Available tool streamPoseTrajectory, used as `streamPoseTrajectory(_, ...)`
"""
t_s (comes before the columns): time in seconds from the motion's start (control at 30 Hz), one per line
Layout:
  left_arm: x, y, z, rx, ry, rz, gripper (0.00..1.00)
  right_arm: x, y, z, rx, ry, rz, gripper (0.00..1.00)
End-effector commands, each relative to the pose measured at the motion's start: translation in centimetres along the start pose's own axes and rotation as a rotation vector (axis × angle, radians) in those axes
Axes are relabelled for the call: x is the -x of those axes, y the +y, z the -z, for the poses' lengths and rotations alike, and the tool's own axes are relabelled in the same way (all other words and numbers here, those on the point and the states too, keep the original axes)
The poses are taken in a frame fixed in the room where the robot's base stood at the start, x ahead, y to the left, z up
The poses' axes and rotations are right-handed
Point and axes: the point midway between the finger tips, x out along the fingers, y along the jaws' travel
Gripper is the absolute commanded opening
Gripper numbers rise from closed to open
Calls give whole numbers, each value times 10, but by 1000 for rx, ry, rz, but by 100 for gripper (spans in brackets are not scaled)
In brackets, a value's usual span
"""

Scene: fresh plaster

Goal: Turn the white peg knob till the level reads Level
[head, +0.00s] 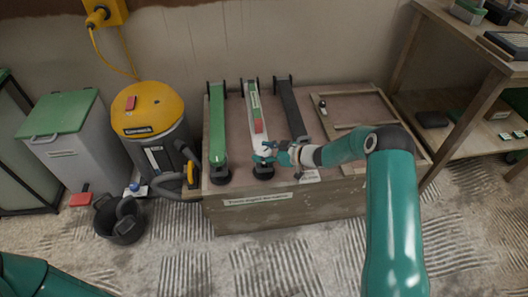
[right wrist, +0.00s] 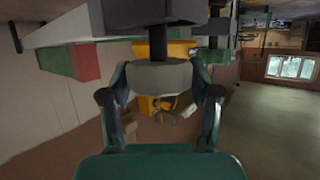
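The white peg (head: 253,105) is a long white bar between a green one and a black one on a low wooden box. A red patch and a green patch show on it; no level reading is legible. My right gripper (head: 267,153) is at the bar's front end, above a round dark foot (head: 264,172). In the right wrist view, its fingers are closed on both sides of a grey round knob (right wrist: 160,76) on a dark stem. The knob is mostly hidden by the gripper in the head view. My left arm shows at the lower left; its gripper is out of view.
The green bar (head: 217,120) and the black bar (head: 290,108) stand close on either side. A wooden frame (head: 345,127) lies on the box (head: 290,215) to the right. A yellow-topped vacuum (head: 150,125), a black bucket (head: 120,222) and a grey bin (head: 75,150) stand left.

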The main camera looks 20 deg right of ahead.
Motion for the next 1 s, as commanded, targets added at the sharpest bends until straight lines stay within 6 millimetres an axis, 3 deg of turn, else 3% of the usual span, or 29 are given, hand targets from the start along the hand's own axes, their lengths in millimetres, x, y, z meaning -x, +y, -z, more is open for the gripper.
streamPoseTrajectory(0.03, 0, 0, 0, 0, 0, 0, 40, 0, 0, 0, 0, 0, 0, 48)
streamPoseTrajectory(0.2, 0, 0, 0, 0, 0, 0, 40, 0, 0, 0, 0, 0, 0, 21)
streamPoseTrajectory(0.67, -12, -4, 0, 0, 0, 0, 40, -1, -1, -2, -33, 0, -79, 21)
streamPoseTrajectory(1.0, -47, -17, 0, 0, 0, 0, 40, -3, -2, -6, -124, -1, -299, 21)
